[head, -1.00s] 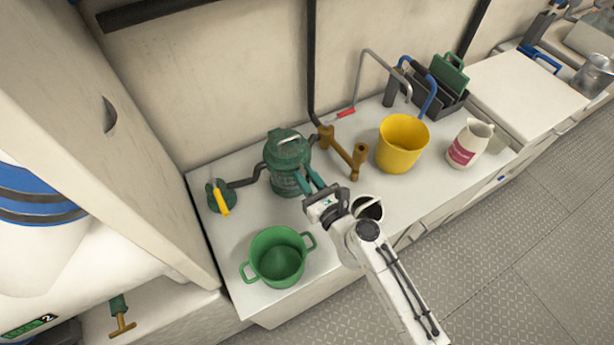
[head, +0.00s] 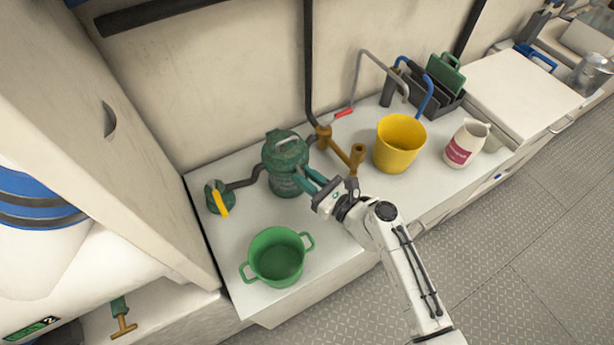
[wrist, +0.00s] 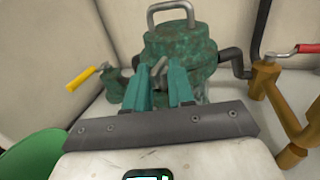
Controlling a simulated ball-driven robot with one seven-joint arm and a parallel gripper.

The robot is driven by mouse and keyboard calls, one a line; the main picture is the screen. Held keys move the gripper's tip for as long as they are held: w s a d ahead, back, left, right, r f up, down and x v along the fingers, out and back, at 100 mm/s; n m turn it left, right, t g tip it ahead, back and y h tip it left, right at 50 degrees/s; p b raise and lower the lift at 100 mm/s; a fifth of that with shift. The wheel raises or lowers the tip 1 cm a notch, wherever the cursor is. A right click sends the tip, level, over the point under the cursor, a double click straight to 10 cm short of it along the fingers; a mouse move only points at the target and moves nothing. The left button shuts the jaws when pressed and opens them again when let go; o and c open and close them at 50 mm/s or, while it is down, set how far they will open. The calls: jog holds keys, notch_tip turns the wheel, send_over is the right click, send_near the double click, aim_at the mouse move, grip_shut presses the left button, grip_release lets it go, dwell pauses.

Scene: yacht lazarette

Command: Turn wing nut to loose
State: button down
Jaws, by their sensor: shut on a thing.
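A green, weathered strainer (head: 286,160) stands on the white counter against the wall, with a grey bail handle on its lid; it also fills the top of the wrist view (wrist: 180,45). My gripper (head: 310,180) reaches its front right side. In the wrist view the two teal fingers of my gripper (wrist: 158,78) point at the strainer body, close together around a small pale grey piece, which looks like the wing nut (wrist: 160,67). The fingers hide most of it, so its angle is hard to tell. In the head view it is hidden behind my gripper.
A green two-handled pot (head: 277,257) stands in front of the strainer. A valve with a yellow lever (head: 221,202) is to the left. Brown pipework (head: 341,152) and a yellow bucket (head: 399,143) are to the right. A jug (head: 466,143) stands farther right.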

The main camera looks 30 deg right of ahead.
jog(key=shift+a+y, duration=0.3)
jog(key=shift+a, duration=0.05)
jog(key=c, duration=1.2)
grip_release()
jog(key=shift+d, duration=0.1)
notch_tip(320, 180, up, 3)
jog(key=shift+p, duration=0.7)
jog(key=s+r, duration=0.3)
jog(key=s, duration=0.1)
jog(key=s+r, duration=0.3)
jog(key=s, duration=0.2)
jog(key=s+r, duration=0.4)
jog(key=s, duration=0.1)
jog(key=shift+p, duration=0.35)
